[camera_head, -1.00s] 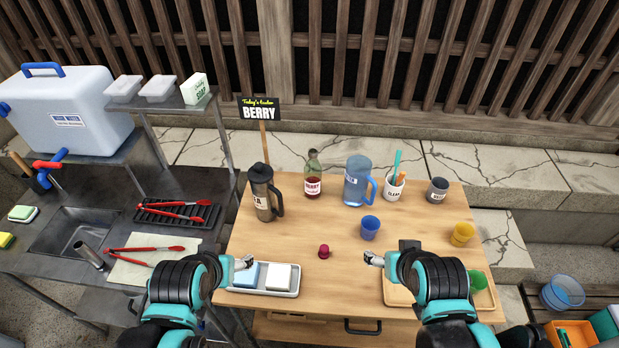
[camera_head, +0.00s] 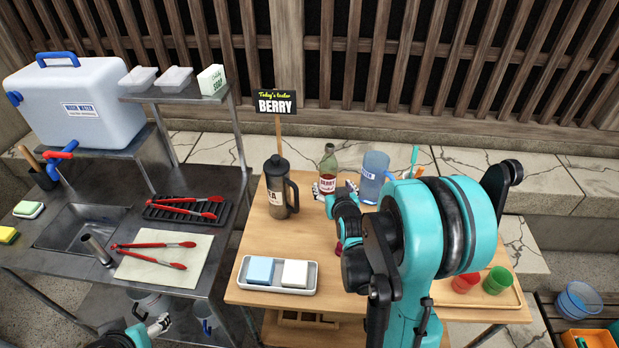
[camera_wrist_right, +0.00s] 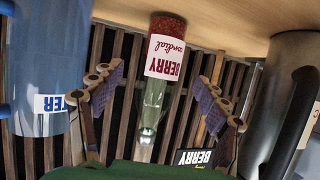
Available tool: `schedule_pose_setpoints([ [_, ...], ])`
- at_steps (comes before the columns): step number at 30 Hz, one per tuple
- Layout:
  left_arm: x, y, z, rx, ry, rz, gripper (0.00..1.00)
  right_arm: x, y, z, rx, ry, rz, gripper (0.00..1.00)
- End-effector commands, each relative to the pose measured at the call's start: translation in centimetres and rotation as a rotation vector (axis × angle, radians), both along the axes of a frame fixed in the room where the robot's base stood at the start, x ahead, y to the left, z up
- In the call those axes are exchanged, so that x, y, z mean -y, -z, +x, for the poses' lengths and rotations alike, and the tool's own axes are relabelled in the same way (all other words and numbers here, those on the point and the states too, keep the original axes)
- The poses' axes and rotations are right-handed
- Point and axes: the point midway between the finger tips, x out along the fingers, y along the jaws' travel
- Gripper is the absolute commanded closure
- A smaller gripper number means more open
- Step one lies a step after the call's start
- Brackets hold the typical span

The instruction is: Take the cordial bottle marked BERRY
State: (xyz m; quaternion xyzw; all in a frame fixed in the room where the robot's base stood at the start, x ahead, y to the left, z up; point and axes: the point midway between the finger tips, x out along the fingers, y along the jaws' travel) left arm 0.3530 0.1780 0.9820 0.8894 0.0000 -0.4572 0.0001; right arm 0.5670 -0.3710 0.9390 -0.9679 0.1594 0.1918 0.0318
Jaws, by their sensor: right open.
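The cordial bottle marked BERRY (camera_head: 328,163), green glass with red contents and a white label, stands upright at the back of the wooden table. My right gripper (camera_head: 334,191) is open at the bottle, one finger on each side. In the right wrist view, which is upside down, the bottle (camera_wrist_right: 165,62) stands between the spread fingers (camera_wrist_right: 157,95), with gaps visible on both sides. Its label reads "BERRY cordial". My left gripper (camera_head: 158,326) is low at the left, beside the table, too small to read its jaws.
A dark flask (camera_head: 277,188) stands left of the bottle, and a blue water jug (camera_head: 373,176) stands close at its right. A BERRY sign (camera_head: 275,103) rises behind. A white tray (camera_head: 246,284) holds two sponge-like blocks. My right arm hides much of the table's right side.

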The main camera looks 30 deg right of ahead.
Motion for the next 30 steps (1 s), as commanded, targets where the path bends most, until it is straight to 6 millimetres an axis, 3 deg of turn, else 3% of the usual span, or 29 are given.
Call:
schedule_pose_setpoints([
  [16, 0.0, 2.7, 0.0, 0.0, 0.0, 0.0, 0.36, 1.7, 2.4, 6.1, -0.001, -0.001, 0.001, 0.26],
  [24, 0.0, 2.7, 0.0, 0.0, 0.0, 0.0, 0.36, 1.9, 2.4, 6.7, -0.001, -0.001, 0.001, 0.26],
  [26, 0.0, 2.7, 0.0, 0.0, 0.0, 0.0, 0.36, 1.9, 2.4, 6.7, -0.001, -0.001, 0.0, 0.39],
  [30, 0.0, 2.7, 0.0, 0.0, 0.0, 0.0, 0.36, 1.9, 2.4, 6.7, -0.001, -0.001, 0.0, 0.76],
])
